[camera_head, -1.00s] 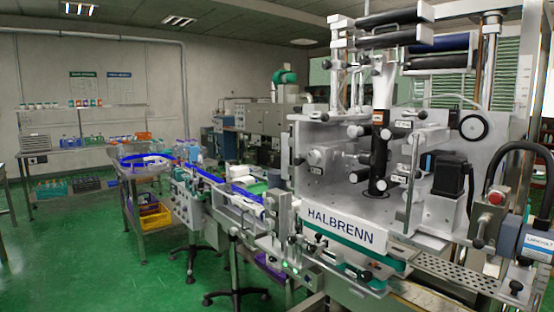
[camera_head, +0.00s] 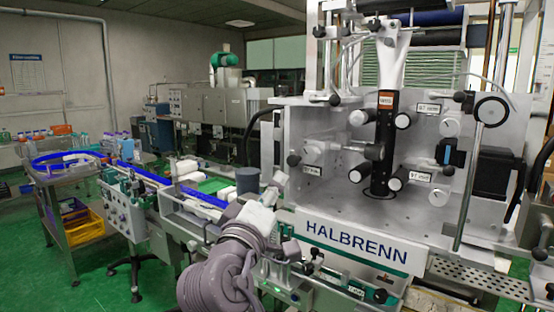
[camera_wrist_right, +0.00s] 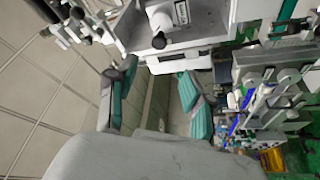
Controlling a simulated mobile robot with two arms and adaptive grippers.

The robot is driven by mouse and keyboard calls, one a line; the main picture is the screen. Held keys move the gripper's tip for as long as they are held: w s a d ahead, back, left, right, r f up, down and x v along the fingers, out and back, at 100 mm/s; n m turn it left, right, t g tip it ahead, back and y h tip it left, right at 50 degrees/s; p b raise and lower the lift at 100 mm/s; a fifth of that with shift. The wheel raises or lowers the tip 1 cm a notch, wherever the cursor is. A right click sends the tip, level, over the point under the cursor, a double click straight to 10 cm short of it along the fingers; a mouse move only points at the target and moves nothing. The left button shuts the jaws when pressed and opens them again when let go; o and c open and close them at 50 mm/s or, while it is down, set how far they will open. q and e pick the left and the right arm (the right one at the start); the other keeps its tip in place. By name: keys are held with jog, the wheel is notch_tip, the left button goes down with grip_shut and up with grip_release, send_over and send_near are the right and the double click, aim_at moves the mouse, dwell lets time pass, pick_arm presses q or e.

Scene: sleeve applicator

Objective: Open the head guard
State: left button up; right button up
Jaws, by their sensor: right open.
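The HALBRENN machine's applicator head (camera_head: 385,150) fills the right of the head view, with a dark vertical column, white rollers and black knobs. A thin upright metal bar (camera_head: 468,185) stands at its front right. I cannot clearly tell a separate guard panel from the head, or whether it is open. My right gripper (camera_head: 272,190) is in front of the machine's left side, left of the name plate (camera_head: 355,242). In the right wrist view its teal-padded fingers (camera_wrist_right: 157,75) are apart with nothing between them. Machine parts show beyond the fingertips. My left gripper is not in view.
A conveyor with blue rails (camera_head: 150,175) runs in from the left beside the arm. A dark cylinder (camera_head: 247,180) stands near the gripper. A perforated metal deck (camera_head: 475,277) extends at the right.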

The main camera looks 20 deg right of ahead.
aim_at(291, 162)
jog(key=p+x, duration=0.3)
jog(key=x, duration=0.8)
jog(key=shift+d+r, duration=0.15)
jog(key=shift+d, duration=0.1)
jog(key=shift+w+d, duration=0.2)
jog(key=shift+w, duration=0.05)
jog(key=shift+w+d, duration=0.15)
jog(key=shift+w, duration=0.2)
jog(key=shift+c, duration=0.2)
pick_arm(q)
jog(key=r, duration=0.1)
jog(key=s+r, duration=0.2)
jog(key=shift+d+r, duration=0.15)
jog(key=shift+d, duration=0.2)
pick_arm(e)
grip_shut()
